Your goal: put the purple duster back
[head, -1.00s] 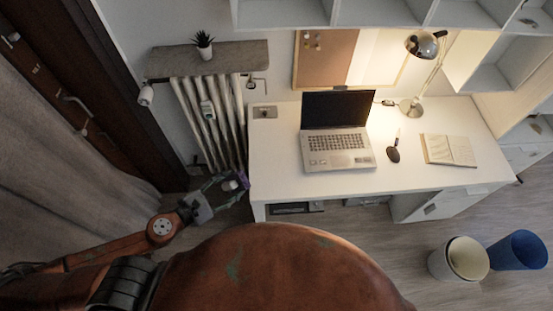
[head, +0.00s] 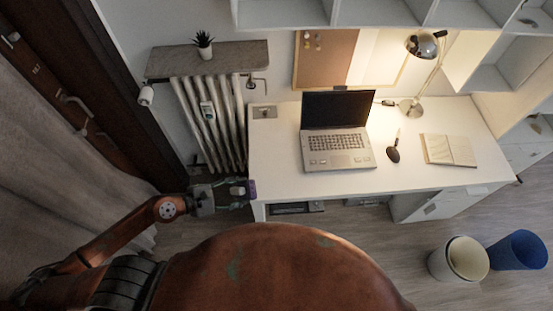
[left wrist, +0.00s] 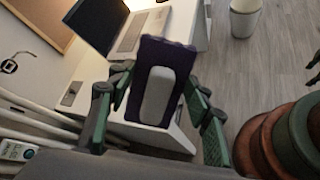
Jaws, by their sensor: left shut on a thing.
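The purple duster (head: 252,189) has a pale grey grip on its back. It is at the left front corner of the white desk (head: 275,181). It also shows in the left wrist view (left wrist: 156,117), upright between the green fingers. My left gripper (head: 237,191) is shut on the duster and holds it beside the desk's left edge; whether it touches the desk cannot be told. My right gripper cannot be made out in the head view.
On the desk are an open laptop (head: 335,143), a dark mouse-like item (head: 393,154), an open book (head: 448,149) and a lamp (head: 411,107). A radiator (head: 205,125) stands left of the desk. White (head: 438,264) and blue (head: 519,250) bins stand at right. The desk's front left is clear.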

